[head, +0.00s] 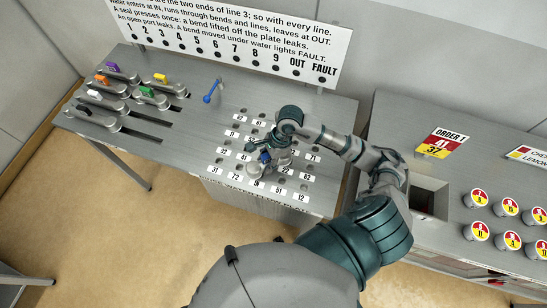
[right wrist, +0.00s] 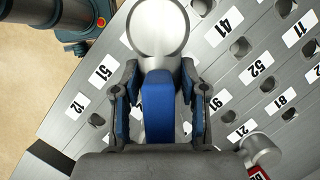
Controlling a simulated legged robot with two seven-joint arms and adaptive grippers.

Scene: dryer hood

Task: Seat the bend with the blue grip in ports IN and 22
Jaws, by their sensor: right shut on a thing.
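My right gripper (head: 268,158) is low over the numbered port plate (head: 232,107). It is shut on the blue grip (right wrist: 158,108) of a grey bend (right wrist: 158,25). The grip stands between the two fingers in the right wrist view. The bend's rounded grey end shows beyond the fingers, near labels 51 and 41. In the head view the gripper and arm cover most of the bend, so I cannot tell whether its ends are in ports. My left gripper is in neither view.
Bends with purple, orange, yellow, white, green and black grips (head: 147,92) lie in slots at the left. A small blue-ended lever (head: 212,92) stands behind the ports. A sign (head: 235,40) rises at the back.

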